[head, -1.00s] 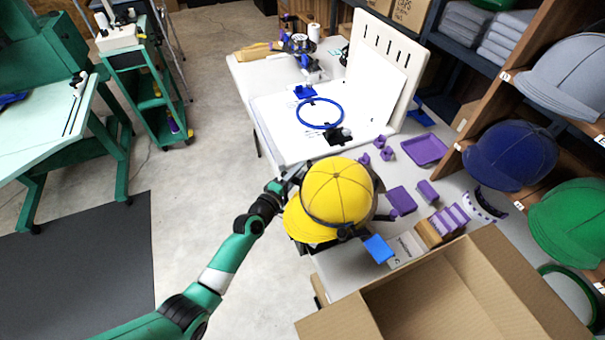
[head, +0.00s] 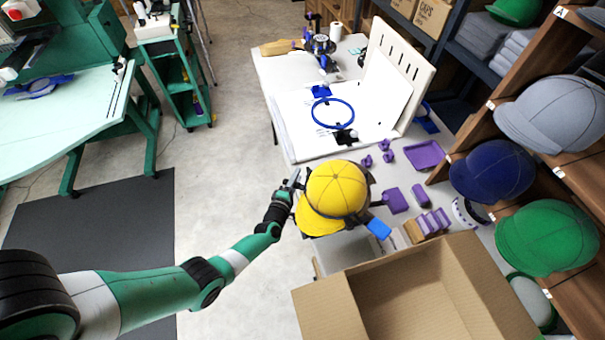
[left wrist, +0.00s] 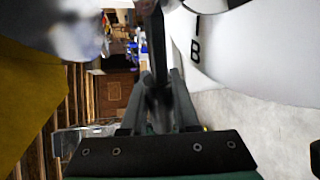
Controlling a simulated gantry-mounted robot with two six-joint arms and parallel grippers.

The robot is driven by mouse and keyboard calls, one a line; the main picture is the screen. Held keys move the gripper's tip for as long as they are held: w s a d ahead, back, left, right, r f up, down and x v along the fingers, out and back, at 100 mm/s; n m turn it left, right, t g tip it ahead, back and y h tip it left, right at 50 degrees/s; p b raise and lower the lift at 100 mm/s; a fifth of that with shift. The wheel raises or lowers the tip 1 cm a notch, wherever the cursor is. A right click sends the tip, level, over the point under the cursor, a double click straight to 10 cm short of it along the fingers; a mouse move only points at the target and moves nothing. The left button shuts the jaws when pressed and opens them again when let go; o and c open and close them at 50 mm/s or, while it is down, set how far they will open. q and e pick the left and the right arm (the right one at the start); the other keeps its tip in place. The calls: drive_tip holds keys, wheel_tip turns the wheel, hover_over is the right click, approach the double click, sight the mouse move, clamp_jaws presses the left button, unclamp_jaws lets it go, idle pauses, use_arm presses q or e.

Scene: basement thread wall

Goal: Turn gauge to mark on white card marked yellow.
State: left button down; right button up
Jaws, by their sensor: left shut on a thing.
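A yellow cap (head: 337,190) sits on a dark holder at the near left of the white table, brim toward the lower left. My left gripper (head: 292,181) is at the cap's left side, at the table edge. In the left wrist view, the left gripper (left wrist: 158,90) is shut on a thin dark bar (left wrist: 158,40); I cannot tell whether this is the gauge. A white surface with black letters (left wrist: 195,40) is to its right there, and blurred yellow (left wrist: 25,100) to its left. A blue block (head: 379,229) is at the cap's lower right. I cannot make out a card marked yellow. My right gripper is out of view.
An open cardboard box (head: 420,300) stands at the near end of the table. Purple parts (head: 395,200) lie right of the cap. A blue hoop (head: 333,114) lies on a white board behind it. Shelved caps (head: 547,237) are at right.

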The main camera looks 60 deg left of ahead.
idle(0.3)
use_arm(q)
drive_tip(key=c, duration=0.7)
unclamp_jaws()
drive_tip(key=shift+s+d, duration=0.1)
drive_tip(key=shift+s+d+r, duration=0.15)
drive_tip(key=shift+s, duration=0.05)
drive_tip(key=p+v, duration=0.5)
drive_tip(key=v, duration=0.6)
